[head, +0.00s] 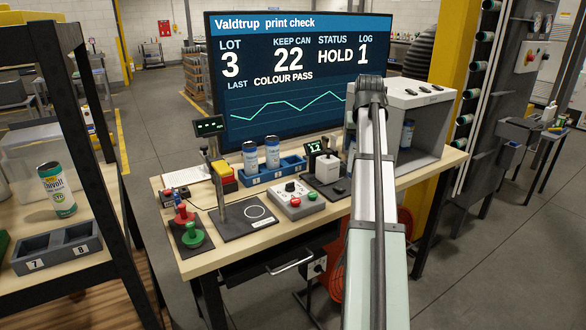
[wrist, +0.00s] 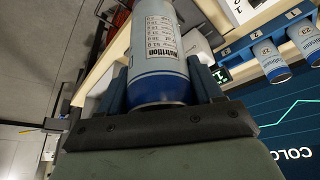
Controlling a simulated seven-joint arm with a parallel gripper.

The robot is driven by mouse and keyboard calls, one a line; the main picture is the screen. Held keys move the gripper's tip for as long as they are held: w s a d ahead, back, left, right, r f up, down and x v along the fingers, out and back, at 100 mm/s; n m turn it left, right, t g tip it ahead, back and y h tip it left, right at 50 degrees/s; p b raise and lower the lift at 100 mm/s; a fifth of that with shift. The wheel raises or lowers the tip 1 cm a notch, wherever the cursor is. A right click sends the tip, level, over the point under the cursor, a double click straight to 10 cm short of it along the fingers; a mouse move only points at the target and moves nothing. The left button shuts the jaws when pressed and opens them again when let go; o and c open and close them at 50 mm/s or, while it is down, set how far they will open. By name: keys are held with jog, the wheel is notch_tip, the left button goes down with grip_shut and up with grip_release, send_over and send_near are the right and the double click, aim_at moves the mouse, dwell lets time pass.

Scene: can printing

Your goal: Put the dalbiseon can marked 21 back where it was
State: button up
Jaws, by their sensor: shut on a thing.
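My gripper is hidden behind my arm in the head view. In the wrist view my gripper (wrist: 160,92) is shut on a blue and white can (wrist: 158,50). A nutrition panel faces the camera; its number does not show. The blue rack (head: 262,179) holds two similar cans, one at the left (head: 250,158) and one in the middle (head: 272,153). The rack's right slot (head: 293,163) looks empty. A blue and white can (head: 407,133) shows at the grey booth; I cannot tell whether it is the held one.
The grey booth (head: 440,112) stands at the bench's right end. A small scale (head: 327,167) sits between rack and arm. A button box (head: 297,200) and a stand (head: 222,185) are in front. The monitor (head: 300,75) rises behind. A side shelf holds another can (head: 57,189).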

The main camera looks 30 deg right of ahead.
jog(key=s+a+r, duration=0.6)
jog(key=s+r, duration=0.3)
jog(key=s, duration=0.4)
jog(key=shift+n+y, duration=0.4)
jog(key=shift+n, duration=0.5)
jog(key=w+d, duration=0.1)
jog(key=w, duration=0.3)
jog(key=w+d, duration=0.1)
jog(key=w, duration=0.4)
jog(key=w+d, duration=0.1)
jog(key=w, duration=0.4)
jog(key=shift+w+d+r, duration=0.1)
jog(key=shift+d, duration=0.15)
jog(key=w+d+f+n+t+y, duration=0.1)
jog(key=w+f+n, duration=0.15)
jog(key=w, duration=1.25)
jog(key=w+d+f+n+y, duration=0.15)
jog(key=w+f, duration=0.25)
jog(key=w, duration=1.2)
jog(key=w+f, duration=0.2)
jog(key=f, duration=0.5)
jog(key=w+a+f+n, duration=0.1)
jog(key=w+f, duration=0.2)
jog(key=f, duration=0.5)
jog(key=shift+w+f+n, duration=0.15)
jog(key=shift+n, duration=0.15)
jog(key=shift+a+f+h, duration=0.1)
jog(key=shift+h, duration=0.15)
jog(key=o, duration=1.4)
